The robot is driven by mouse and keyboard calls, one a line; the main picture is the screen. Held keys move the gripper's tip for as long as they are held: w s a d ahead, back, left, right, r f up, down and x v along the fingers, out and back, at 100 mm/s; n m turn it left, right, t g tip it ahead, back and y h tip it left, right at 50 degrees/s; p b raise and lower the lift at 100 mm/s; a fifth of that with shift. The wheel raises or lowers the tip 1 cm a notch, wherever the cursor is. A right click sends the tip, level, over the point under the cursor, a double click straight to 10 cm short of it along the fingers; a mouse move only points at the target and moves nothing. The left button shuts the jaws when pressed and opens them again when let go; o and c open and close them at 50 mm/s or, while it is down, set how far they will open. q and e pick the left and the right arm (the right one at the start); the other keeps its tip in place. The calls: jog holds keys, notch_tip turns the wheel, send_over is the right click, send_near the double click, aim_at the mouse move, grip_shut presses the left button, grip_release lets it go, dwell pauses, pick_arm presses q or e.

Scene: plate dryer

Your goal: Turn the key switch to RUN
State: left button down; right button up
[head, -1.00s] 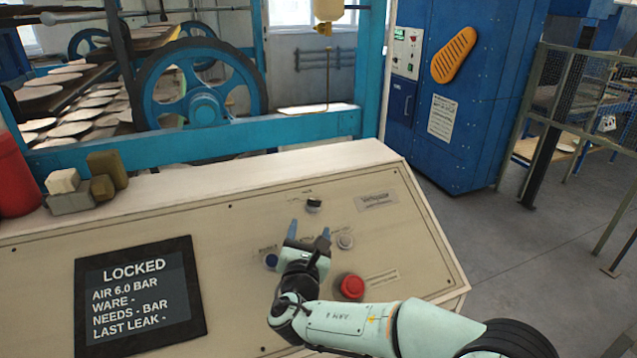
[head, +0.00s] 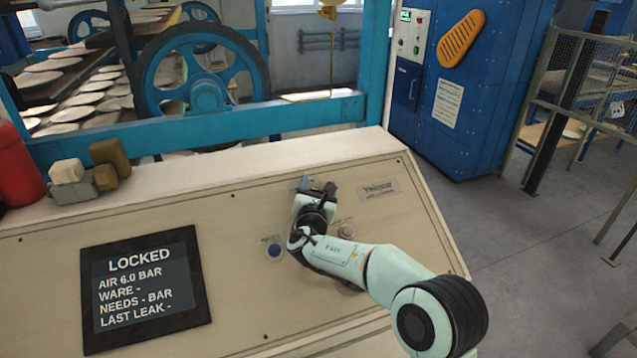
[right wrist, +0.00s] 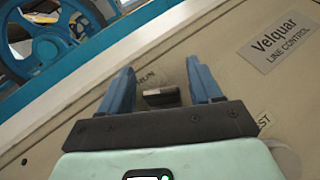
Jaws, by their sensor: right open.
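The key switch (right wrist: 161,97) is a small dark key in the right wrist view, with part of a RUN label (right wrist: 146,77) beside it. My right gripper (right wrist: 160,67) is open, with one blue finger on each side of the key and visible gaps between. I cannot tell whether either finger touches it. In the head view my right gripper (head: 317,186) is over the upper part of the sloping panel (head: 230,230) and hides the key switch. The panel screen (head: 145,285) reads LOCKED. My left gripper is not in view.
Sponges (head: 108,155) and a red container (head: 18,170) stand at the console's back left. A blue frame beam (head: 220,128) runs behind.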

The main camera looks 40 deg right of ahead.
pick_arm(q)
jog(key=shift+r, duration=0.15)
pick_arm(e)
jog(key=shift+w+d, duration=0.35)
jog(key=shift+c, duration=0.3)
jog(key=c, duration=0.9)
